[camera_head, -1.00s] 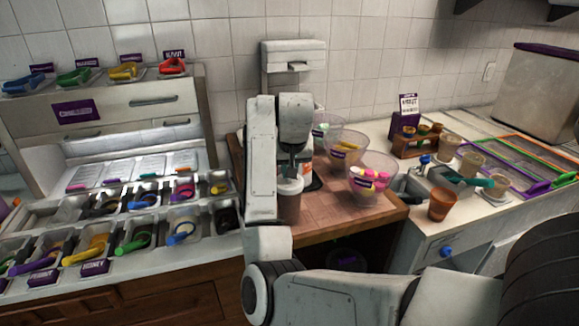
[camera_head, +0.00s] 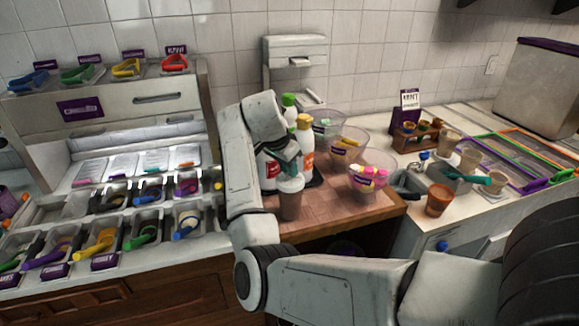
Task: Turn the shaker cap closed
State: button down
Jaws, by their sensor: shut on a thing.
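The shaker (camera_head: 290,206) stands upright on the wooden counter, with a brown see-through body and a pale cap (camera_head: 291,184) on top. My gripper (camera_head: 289,172) comes down on the cap from above and is shut on it. The fingertips are small and dark, so the exact contact is hard to see. I cannot tell from this view how far the cap is turned.
White bottles with green and orange labels (camera_head: 305,150) stand close behind my gripper. Clear bowls of toppings (camera_head: 369,177) are to the right. A brown cup (camera_head: 439,200) is further right. Topping bins with coloured scoops (camera_head: 140,232) fill the left.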

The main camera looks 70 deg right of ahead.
jog(key=m+g, duration=0.1)
jog(key=m, duration=0.1)
jog(key=m+y+b, duration=0.1)
jog(key=m, duration=0.2)
jog(key=shift+w+m+g, duration=0.1)
jog(key=shift+m+g, duration=0.2)
jog(key=shift+g, duration=0.1)
dwell(0.3)
jog(key=c, duration=1.2)
grip_release()
jog(key=shift+o, duration=0.2)
jog(key=v, duration=1)
jog(key=shift+w+r+b, duration=0.15)
jog(key=shift+r+b, duration=0.2)
jog(key=shift+d, duration=0.1)
